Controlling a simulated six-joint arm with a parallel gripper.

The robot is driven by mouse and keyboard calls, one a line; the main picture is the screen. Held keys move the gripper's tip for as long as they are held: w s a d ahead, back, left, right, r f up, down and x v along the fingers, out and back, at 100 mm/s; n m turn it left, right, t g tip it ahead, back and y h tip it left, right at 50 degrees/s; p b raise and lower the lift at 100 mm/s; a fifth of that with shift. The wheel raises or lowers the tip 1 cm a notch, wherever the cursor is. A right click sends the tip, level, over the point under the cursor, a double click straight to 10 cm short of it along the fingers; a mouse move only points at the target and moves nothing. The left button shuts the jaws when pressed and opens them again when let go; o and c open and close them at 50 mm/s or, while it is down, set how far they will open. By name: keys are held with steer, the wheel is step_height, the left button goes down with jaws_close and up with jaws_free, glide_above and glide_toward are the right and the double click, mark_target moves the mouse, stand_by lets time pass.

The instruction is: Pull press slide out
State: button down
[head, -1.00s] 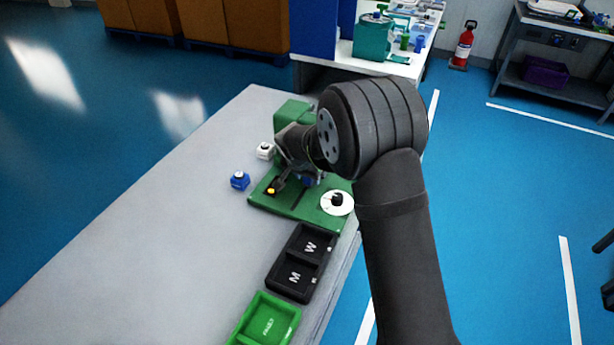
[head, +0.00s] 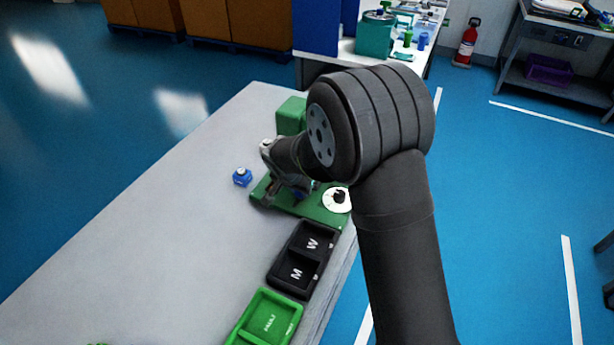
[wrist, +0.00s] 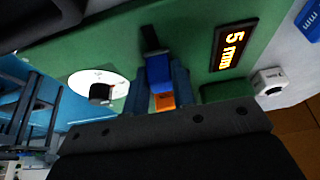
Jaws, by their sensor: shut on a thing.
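The green press fixture (head: 325,213) stands on the grey table, with an upright green block (head: 291,115) at its back. In the wrist view its green plate (wrist: 205,25) has a dark slot (wrist: 150,38) and a blue slide piece (wrist: 161,76) at the slot's end. My gripper (wrist: 161,88) is shut on this blue piece, one finger on each side; an orange part (wrist: 164,102) shows between the fingers. In the head view my gripper (head: 289,190) is low over the plate and largely hides the slide.
A white dial with a black knob (head: 338,199) sits on the plate's right. A lit display (wrist: 232,44) reads 5 mm. Black (head: 290,283) and green (head: 247,332) trays lie in front.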

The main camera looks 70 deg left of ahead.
steer(key=shift+s+d, duration=1.25)
steer(key=shift+s, duration=0.05)
steer(key=c, duration=1.2)
jaws_free()
steer(key=v, duration=1.7)
steer(key=shift+r, duration=0.2)
step_height(320, 180, up, 7)
steer(key=shift+f, duration=0.1)
